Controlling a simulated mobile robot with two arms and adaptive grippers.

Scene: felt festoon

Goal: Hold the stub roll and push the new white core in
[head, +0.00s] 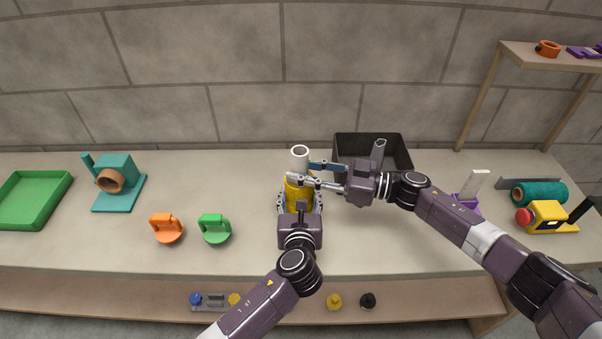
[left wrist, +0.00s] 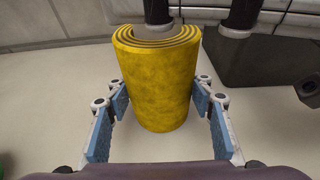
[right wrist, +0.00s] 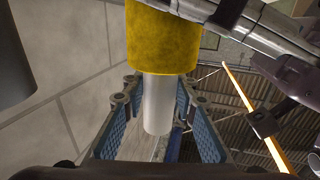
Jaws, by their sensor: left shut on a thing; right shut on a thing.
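The yellow stub roll (head: 298,194) stands upright at the middle of the table. My left gripper (head: 299,203) is shut on it low down, and its blue pads flank the roll (left wrist: 155,85) in the left wrist view. The white core (head: 300,153) stands upright above the roll, its open top showing. My right gripper (head: 318,176) reaches in from the right and is shut on the core. In the right wrist view the white core (right wrist: 158,105) is between the pads and meets the yellow roll's end (right wrist: 163,40). How deep it sits inside is hidden.
A dark bin (head: 350,142) with a grey tube (head: 377,152) stands just behind my right gripper. Orange (head: 166,228) and green (head: 214,229) handled discs, a teal stand (head: 119,190) and a green tray (head: 32,198) are left. A yellow device (head: 545,217) and teal roll (head: 540,193) are right.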

